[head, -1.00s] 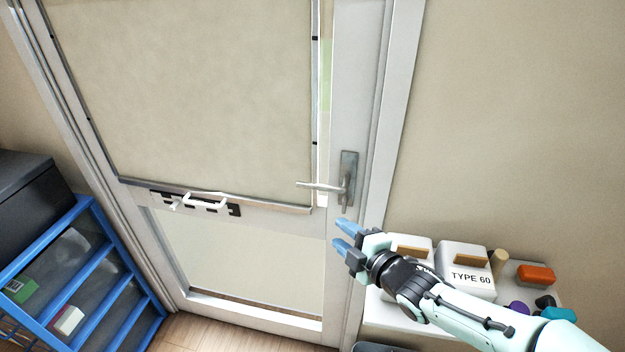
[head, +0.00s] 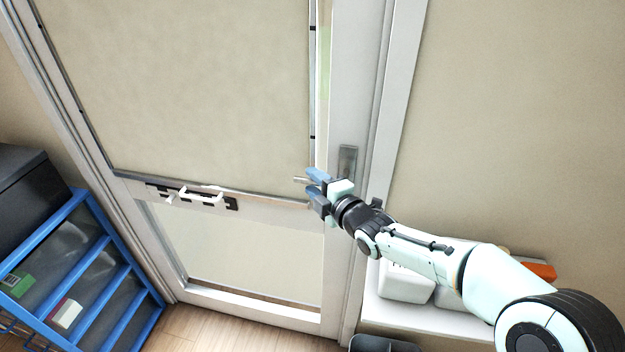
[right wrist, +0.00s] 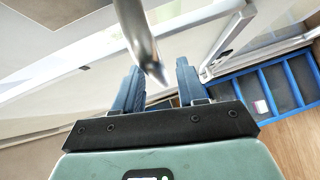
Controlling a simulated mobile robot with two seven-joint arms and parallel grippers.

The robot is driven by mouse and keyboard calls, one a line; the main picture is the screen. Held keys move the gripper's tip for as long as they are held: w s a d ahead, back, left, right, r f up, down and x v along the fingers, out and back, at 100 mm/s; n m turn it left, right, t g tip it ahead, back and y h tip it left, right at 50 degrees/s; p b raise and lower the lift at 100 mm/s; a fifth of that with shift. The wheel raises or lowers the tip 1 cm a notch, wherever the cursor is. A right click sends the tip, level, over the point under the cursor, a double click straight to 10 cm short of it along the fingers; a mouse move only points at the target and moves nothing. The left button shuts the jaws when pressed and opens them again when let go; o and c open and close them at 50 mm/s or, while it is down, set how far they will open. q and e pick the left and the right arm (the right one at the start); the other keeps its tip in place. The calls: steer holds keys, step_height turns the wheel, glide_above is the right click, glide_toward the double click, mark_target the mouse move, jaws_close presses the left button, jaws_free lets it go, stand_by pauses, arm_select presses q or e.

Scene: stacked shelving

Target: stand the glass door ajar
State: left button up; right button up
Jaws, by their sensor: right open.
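The glass door (head: 225,213) has a pale frame and a beige blind over its upper pane. It looks closed in its frame. The silver lever handle sits on a plate (head: 348,162) on the door's right side. My right gripper (head: 312,181) is open at the lever, its blue fingers hiding most of the lever in the head view. In the right wrist view, the lever (right wrist: 142,40) reaches down from above, with its end between the two open fingertips (right wrist: 158,78). Whether the fingers touch it I cannot tell. My left gripper is not in view.
A blue shelf rack (head: 98,285) with boxes stands at left, a black box (head: 28,185) on top. A white shelf (head: 430,318) with containers is at right, partly behind my arm.

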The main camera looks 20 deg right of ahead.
steer(key=shift+w+a+f, duration=0.1)
steer(key=shift+w, duration=0.5)
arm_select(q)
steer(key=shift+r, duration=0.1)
arm_select(e)
jaws_close()
